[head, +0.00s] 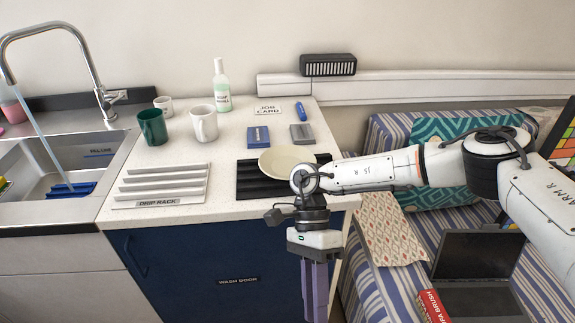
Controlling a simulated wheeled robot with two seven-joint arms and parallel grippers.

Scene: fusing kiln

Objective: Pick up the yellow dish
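A pale yellow dish (278,160) lies on a black ribbed mat (250,184) at the right end of the white counter. My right arm comes in from the right and its wrist covers the dish's lower right part. My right gripper (315,292) points down in front of the counter's front edge, nearer to me than the dish and apart from it. My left gripper is not in view.
A white drip rack (160,188) lies left of the mat. A green mug (152,127), white mugs (204,124), a soap bottle (221,86) and blue and grey blocks (259,137) stand behind. The sink (60,160) is left, a striped sofa (400,285) right.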

